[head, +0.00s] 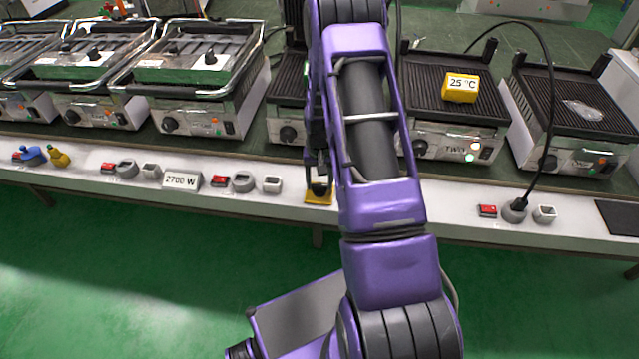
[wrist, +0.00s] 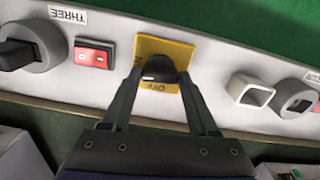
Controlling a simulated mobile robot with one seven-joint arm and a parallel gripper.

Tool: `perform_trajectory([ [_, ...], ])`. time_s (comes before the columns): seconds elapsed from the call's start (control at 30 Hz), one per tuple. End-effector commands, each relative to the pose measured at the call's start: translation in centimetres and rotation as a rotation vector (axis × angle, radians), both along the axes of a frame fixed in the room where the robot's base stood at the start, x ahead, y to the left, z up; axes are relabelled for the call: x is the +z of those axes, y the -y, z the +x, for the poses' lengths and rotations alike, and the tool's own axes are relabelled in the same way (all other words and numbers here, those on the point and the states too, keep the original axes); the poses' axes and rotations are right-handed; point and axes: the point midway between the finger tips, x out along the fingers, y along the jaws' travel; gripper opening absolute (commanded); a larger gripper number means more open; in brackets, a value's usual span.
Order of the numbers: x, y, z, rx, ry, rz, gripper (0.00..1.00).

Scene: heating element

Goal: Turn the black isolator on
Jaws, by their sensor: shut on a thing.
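The black isolator (wrist: 157,69) is a dark rotary knob on a yellow plate (wrist: 166,47) on the bench's front panel. The word OFF is readable on the plate below the knob in the wrist view; other lettering at the left is partly hidden by a finger. My gripper (wrist: 160,75) has one finger on each side of the knob and is shut on it. In the head view the isolator (head: 319,189) shows low beside my purple arm, which hides part of that area. I cannot tell for certain which way the knob points.
A red switch (wrist: 94,53) and a grey round socket (wrist: 35,44) labelled THREE sit left of the isolator. A white square fitting (wrist: 250,92) sits right. Several grills line the bench; one bears a yellow 25 °C block (head: 461,88). Green floor lies in front.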

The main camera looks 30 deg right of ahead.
Motion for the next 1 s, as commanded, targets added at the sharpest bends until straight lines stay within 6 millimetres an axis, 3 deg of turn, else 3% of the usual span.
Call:
perform_trajectory([
  [0.33, 0.01, -0.04, 0.01, -0.126, 0.000, 0.000, 0.04],
  [0.87, 0.04, -0.03, -0.01, -0.148, -0.001, 0.001, 0.04],
  [0.9, 0.04, -0.02, 0.00, -0.148, 0.000, 0.001, 0.67],
  [1.0, 0.03, -0.02, 0.00, -0.147, -0.001, 0.001, 0.85],
])
